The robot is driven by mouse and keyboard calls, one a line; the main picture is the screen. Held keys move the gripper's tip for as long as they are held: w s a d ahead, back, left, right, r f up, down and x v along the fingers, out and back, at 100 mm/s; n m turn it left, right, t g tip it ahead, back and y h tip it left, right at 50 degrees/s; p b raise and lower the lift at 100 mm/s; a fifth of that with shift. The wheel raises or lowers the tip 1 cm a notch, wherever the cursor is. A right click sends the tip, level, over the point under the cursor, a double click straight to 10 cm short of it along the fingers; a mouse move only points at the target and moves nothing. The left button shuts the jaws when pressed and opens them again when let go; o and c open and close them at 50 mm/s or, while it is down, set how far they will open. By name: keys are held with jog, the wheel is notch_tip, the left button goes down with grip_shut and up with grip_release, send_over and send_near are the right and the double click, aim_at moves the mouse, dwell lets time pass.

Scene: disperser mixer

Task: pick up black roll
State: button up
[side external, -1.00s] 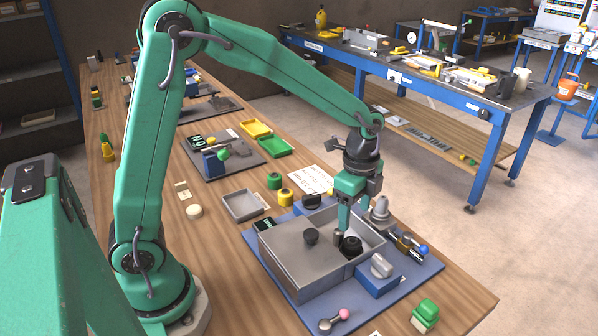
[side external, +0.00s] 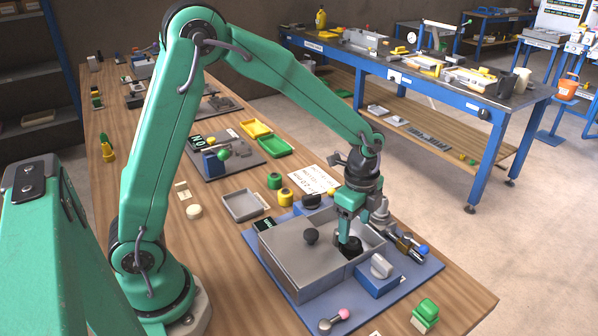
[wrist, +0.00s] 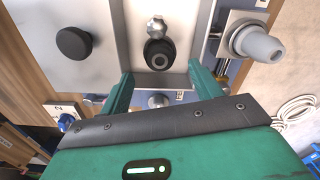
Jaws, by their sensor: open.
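The black roll (side external: 352,246) sits in the open right part of a grey metal box (side external: 293,273). In the wrist view the roll (wrist: 158,53) shows its round end with a hole, just beyond the fingertips and between their lines. My gripper (wrist: 161,82) is open and empty, with one green finger on each side below the roll in the picture. In the side view my gripper (side external: 345,238) points down into the box, and its fingers partly hide the roll. I cannot tell whether a finger touches it.
A silver rounded part (wrist: 156,25) lies right by the roll. A black knob (side external: 311,235) stands on the box's left part.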

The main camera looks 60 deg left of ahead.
aim_at(352, 240)
jog(key=shift+f, duration=2.35)
jog(key=shift+c, duration=0.4)
jog(key=c, duration=1)
